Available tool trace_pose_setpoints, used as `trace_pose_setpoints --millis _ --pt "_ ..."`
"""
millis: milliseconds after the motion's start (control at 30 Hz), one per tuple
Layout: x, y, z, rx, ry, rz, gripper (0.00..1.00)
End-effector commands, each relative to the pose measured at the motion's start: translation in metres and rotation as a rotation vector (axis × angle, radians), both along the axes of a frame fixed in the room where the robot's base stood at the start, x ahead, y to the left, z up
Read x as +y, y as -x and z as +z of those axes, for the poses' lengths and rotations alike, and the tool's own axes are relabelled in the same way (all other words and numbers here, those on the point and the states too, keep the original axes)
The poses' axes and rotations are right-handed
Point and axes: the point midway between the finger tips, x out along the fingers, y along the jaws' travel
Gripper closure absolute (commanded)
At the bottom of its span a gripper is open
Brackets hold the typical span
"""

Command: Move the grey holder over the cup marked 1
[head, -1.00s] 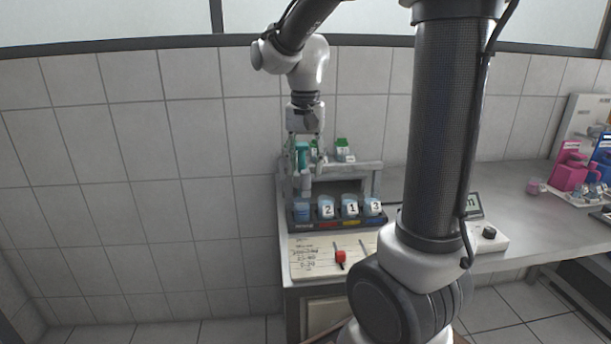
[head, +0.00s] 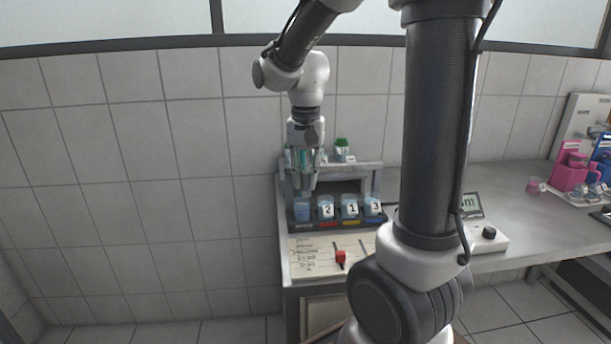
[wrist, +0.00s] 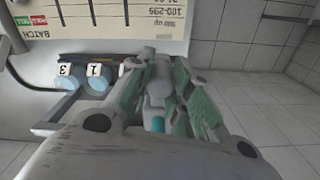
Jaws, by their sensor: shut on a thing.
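My gripper (head: 306,168) is above the left end of the cup row and is shut on the grey holder (head: 308,183). The holder hangs down over the leftmost blue cup (head: 302,211), left of the cup marked 1 (head: 350,207). Whether it is clear of that leftmost cup I cannot tell. In the wrist view the holder (wrist: 157,92) shows between the green-padded fingers (wrist: 163,100). The cup marked 1 (wrist: 97,80) and the cup marked 3 (wrist: 67,80) stand left of the fingers there. The cup marked 2 (head: 326,208) stands between the leftmost cup and cup 1.
A grey rack frame (head: 372,166) rises behind the cups, with a green-capped bottle (head: 343,150) on top. Pink items (head: 567,172) stand at the far right. Bare wall is at left.

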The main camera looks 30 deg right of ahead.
Motion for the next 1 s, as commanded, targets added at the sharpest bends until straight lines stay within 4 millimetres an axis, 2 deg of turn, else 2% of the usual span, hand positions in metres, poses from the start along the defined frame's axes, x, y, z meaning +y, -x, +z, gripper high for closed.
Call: trace_pose_setpoints --millis 167,400,533,700,967,1000 --pt "-0.027 0.01 0.0 -0.001 0.001 -0.007 1.0" --pt "-0.092 0.037 0.001 -0.002 0.001 -0.009 1.0" --pt "-0.117 0.047 0.001 -0.002 0.002 -0.006 1.0" --pt "-0.129 0.053 0.001 -0.002 0.002 -0.001 1.0" --pt "-0.129 0.053 0.001 -0.002 0.002 0.001 1.0" --pt "-0.129 0.053 0.001 -0.002 0.002 0.001 0.76"
